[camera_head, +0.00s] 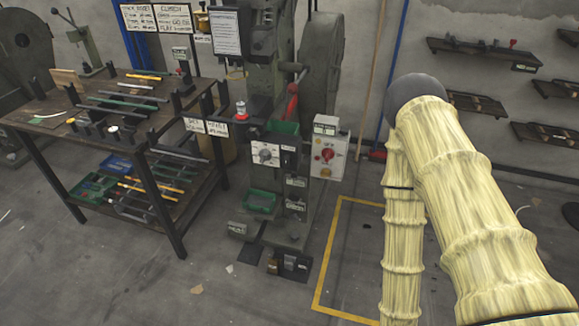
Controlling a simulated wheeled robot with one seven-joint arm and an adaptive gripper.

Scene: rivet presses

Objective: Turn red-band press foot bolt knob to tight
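A grey-green rivet press (268,75) stands in the middle of the view, with a red lever or bar (292,105) on its right side. I cannot make out a red band for certain. Its foot (288,264) is on the floor and carries small dark blocks and labels. The foot bolt knob is too small to pick out, and its setting cannot be read. My arm in a pale yellow sleeve fills the right side, bending at a dark grey joint and running down out of the frame. My gripper is not in view.
A control box with a red knob (327,156) is right of the press. A workbench (50,128) with tools stands left. Floor right of the press, marked by a yellow line (327,262), looks clear.

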